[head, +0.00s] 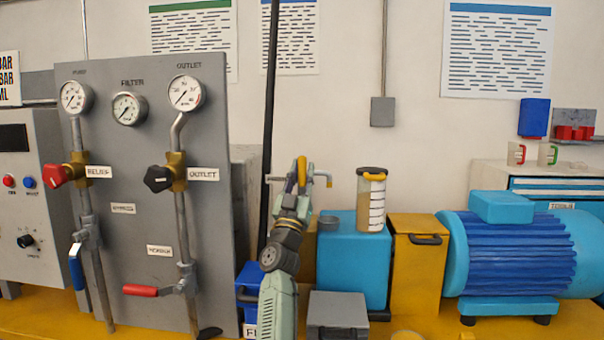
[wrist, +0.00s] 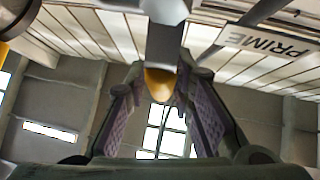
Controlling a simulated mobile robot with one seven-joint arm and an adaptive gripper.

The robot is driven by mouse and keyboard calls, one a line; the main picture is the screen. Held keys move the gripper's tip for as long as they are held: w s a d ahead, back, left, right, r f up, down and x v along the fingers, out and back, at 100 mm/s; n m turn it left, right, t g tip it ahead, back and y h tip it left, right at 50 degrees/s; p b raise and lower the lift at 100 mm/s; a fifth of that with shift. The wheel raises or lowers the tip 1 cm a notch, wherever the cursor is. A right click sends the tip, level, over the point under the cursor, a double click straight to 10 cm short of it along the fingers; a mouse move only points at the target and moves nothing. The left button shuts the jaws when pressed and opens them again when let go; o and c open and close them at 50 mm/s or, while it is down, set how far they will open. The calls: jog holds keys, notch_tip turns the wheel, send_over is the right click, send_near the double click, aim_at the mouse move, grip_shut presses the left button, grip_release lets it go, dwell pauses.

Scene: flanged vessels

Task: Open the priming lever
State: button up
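The priming lever (wrist: 161,42) is a grey bar with a yellow end in the wrist view. It comes down from the top, and its yellow end sits between my fingers. My gripper (wrist: 160,78) is open, with a purple-padded finger on each side of the lever and gaps visible beside the yellow end. A PRIME label (wrist: 268,42) shows at the upper right. In the head view a yellow handle (head: 302,171) stands at the top of my arm, where my gripper (head: 295,192) is small and partly hidden. I cannot tell there how the fingers meet it.
A grey panel (head: 140,235) with gauges, a red knob, a black knob and levers stands left of my arm. A blue box (head: 350,262) bearing a clear jug (head: 371,202) is close on the right. A yellow box (head: 416,268) and a blue motor (head: 510,255) stand farther right.

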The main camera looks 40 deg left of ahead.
aim_at(301, 178)
jog(key=o, duration=0.3)
jog(key=shift+o, duration=0.2)
jog(key=shift+s+f, duration=0.15)
jog(key=shift+f, duration=0.05)
jog(key=v, duration=0.2)
jog(key=shift+s+d+f, duration=0.1)
jog(key=shift+s+f, duration=0.1)
jog(key=s+d, duration=0.4)
jog(key=s, duration=0.7)
jog(key=shift+d, duration=0.3)
jog(key=shift+r, duration=0.1)
dwell(0.5)
